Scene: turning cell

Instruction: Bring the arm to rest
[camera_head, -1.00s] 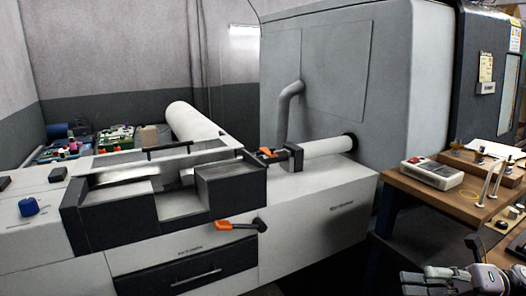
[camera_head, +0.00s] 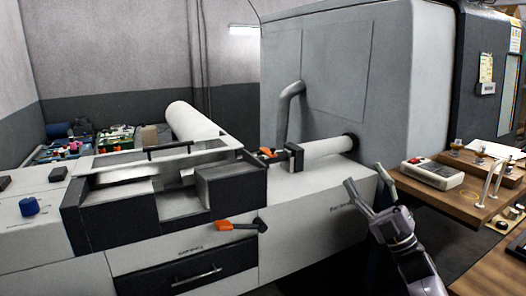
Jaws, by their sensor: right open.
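My right gripper (camera_head: 368,197) is in the lower right of the head view, with its arm coming up from the bottom edge. Its two fingers are spread apart and point up and to the left. Nothing is between them. It appears in front of the grey machine's white lower body (camera_head: 315,215) and left of the wooden bench. I cannot tell how far it is from the machine. My left gripper is not in view.
A wooden bench (camera_head: 440,200) at the right carries a grey and red device (camera_head: 432,173) and metal posts. A blue knob (camera_head: 29,206) stands at the far left. A dark gap lies between machine and bench.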

